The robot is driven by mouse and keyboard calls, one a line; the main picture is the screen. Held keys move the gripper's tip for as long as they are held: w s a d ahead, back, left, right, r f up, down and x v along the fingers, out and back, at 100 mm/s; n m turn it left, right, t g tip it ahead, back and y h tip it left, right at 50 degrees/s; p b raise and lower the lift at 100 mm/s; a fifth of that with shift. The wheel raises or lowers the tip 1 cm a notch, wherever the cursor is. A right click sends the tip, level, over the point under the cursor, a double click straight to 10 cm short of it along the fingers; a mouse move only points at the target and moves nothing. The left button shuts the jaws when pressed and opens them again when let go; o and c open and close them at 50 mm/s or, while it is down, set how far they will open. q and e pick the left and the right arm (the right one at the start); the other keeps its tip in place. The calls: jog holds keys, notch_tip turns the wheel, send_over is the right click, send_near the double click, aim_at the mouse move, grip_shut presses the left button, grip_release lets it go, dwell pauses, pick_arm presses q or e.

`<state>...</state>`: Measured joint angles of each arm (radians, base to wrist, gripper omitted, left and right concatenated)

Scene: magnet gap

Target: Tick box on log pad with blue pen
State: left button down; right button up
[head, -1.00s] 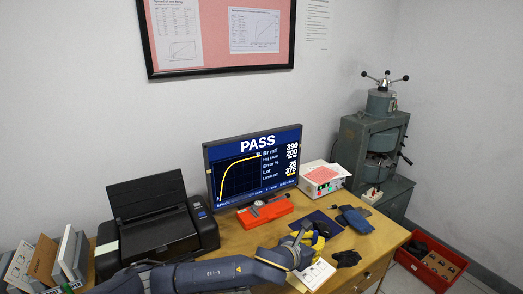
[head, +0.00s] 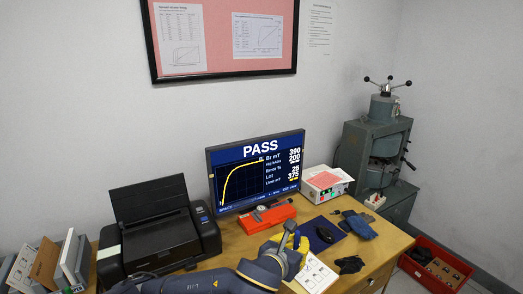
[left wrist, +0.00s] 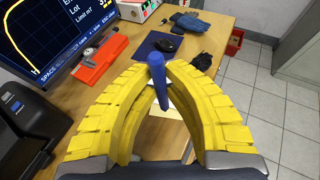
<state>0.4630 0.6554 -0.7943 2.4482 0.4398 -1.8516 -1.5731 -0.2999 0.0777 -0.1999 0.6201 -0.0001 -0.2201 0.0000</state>
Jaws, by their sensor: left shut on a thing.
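The blue pen (left wrist: 158,82) is between the yellow fingers of my left gripper (left wrist: 160,72) in the left wrist view. The fingers are shut on it, and its rounded blue end points up toward the camera. In the head view my left gripper (head: 292,256) is over the front of the desk, at the left edge of the white log pad (head: 316,274). The pad lies flat, with small dark print. In the left wrist view the fingers hide most of the pad, and I cannot tell whether the pen touches it. My right gripper is not in view.
A black glove-like item (head: 350,264) lies right of the pad. Behind are a dark blue mat (head: 318,243) with a black mouse (head: 324,234), blue gloves (head: 358,224), a red gauge case (head: 266,217) and the PASS monitor (head: 255,175). A printer (head: 155,235) stands left.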

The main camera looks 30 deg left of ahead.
pick_arm(q)
jog(key=shift+f, duration=0.1)
dwell(0.5)
jog(key=w+d+f, duration=0.2)
jog(key=w+f, duration=0.2)
jog(key=f, duration=0.4)
jog(key=w+d+f, duration=0.2)
jog(key=w+f, duration=0.1)
jog(key=f, duration=0.4)
jog(key=shift+w+d+f, duration=0.15)
jog(key=shift+w+f, duration=0.2)
jog(key=shift+f, duration=0.45)
dwell(2.4)
jog(key=shift+w+a, duration=0.2)
jog(key=shift+w, duration=0.25)
dwell(1.1)
jog(key=shift+r, duration=0.1)
jog(key=shift+r, duration=2.85)
